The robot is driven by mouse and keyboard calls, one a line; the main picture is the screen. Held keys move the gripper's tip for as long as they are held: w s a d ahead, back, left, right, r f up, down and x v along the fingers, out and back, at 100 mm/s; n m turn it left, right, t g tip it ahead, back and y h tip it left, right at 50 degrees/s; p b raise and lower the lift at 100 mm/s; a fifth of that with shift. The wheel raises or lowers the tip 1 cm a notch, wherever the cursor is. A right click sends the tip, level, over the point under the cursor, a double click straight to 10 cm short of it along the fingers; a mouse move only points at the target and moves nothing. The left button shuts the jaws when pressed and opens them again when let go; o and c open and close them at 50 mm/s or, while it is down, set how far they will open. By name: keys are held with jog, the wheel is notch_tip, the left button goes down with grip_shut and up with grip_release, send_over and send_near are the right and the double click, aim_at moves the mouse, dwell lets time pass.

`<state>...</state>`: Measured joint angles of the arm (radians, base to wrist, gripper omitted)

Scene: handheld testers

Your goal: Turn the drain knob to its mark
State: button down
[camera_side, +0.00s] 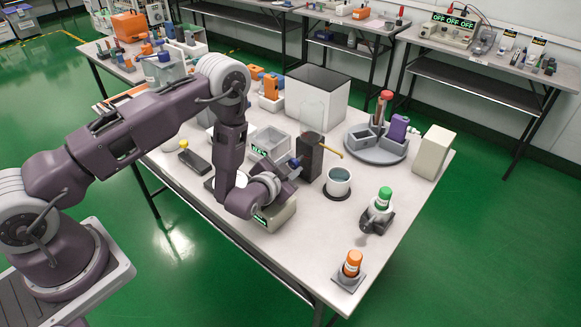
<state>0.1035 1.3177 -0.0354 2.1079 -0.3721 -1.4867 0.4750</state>
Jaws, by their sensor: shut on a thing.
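A dark upright tank (309,158) stands near the middle of the table. A thin yellow spout reaches from it to the right, above a white cup (339,183) on a dark round base. My gripper (291,166) is at the tank's left side, with its jaws closed around a small blue drain knob (295,162). My wrist and the jaws hide most of the knob. The mark and the angle of the knob are too small or hidden to tell.
A grey meter (277,216) sits under my wrist. A round grey carousel (376,151) is to the right. Green-capped (383,198) and orange (352,263) bottles stand front right. The front table surface is mostly clear.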

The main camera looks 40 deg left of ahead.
jog(key=n+h, duration=0.3)
jog(key=n, duration=0.1)
jog(key=shift+a+r, duration=0.1)
jog(key=shift+a, duration=0.2)
jog(key=n+h, duration=0.3)
jog(key=shift+a, duration=0.1)
jog(key=shift+n, duration=0.4)
dwell(0.4)
jog(key=c, duration=1.1)
grip_release()
jog(key=shift+s, duration=0.1)
jog(key=v, duration=0.7)
